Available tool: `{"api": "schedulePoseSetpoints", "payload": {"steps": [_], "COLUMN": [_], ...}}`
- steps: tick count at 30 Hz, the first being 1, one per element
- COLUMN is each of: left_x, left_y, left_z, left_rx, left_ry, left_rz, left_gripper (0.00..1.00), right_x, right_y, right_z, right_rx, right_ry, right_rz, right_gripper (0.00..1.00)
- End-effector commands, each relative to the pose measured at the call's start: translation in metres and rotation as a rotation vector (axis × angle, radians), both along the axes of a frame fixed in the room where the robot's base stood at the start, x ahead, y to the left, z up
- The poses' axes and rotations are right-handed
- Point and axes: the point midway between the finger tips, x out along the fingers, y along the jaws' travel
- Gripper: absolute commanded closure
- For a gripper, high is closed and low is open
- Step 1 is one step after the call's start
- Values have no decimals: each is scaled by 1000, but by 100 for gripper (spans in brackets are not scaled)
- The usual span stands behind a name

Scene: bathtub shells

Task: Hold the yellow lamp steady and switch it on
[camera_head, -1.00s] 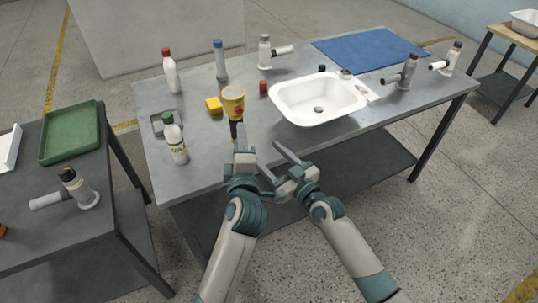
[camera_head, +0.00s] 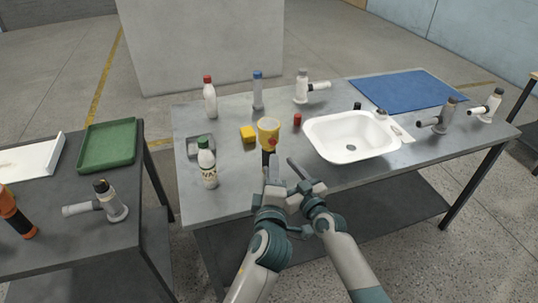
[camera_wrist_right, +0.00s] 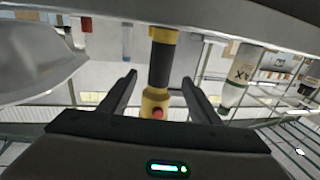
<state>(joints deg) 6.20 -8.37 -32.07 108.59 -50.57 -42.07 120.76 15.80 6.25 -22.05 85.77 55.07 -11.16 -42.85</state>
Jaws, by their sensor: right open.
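The yellow lamp (camera_head: 268,131) stands upright near the front edge of the metal table, with a flared yellow head, a red button and a black handle. My left gripper (camera_head: 273,172) is upright just in front of the handle and hides the lamp's lower part. Whether its fingers touch or grip the lamp is not clear. My right gripper (camera_head: 290,172) is just right of the left one. The right wrist view appears upside down. There the right gripper (camera_wrist_right: 160,95) is open, with the lamp's yellow head (camera_wrist_right: 152,103) and red button (camera_wrist_right: 157,113) seen between its fingers.
A white sink (camera_head: 387,150) is right of the lamp. A green-capped bottle (camera_head: 207,165), a yellow block (camera_head: 248,133) and a small red object (camera_head: 297,119) are close by. Bottles and taps stand farther back. A blue mat (camera_head: 402,92) lies at the back right.

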Motion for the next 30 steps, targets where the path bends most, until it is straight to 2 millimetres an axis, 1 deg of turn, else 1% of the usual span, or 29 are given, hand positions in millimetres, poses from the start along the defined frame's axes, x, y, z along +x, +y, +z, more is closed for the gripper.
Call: {"api": "schedulePoseSetpoints", "payload": {"steps": [1,6,10,13,21,30], "left_x": [0,0,0,0,0,0], "left_y": [0,0,0,0,0,0], "left_z": [0,0,0,0,0,0], "left_rx": [0,0,0,0,0,0], "left_ry": [0,0,0,0,0,0], "left_rz": [0,0,0,0,0,0], "left_gripper": [69,69,69,69,69,69], "right_x": [8,33,50,58,71,72], "right_y": [5,18,27,33,40,40], "right_z": [1,1,1,1,0,0], "right_rx": [-1,-3,-3,-2,-2,-1], "right_ry": [0,-1,-1,-2,-1,0], "right_rz": [1,2,0,2,0,0], "right_gripper": [43,43,43,43,43,43]}}
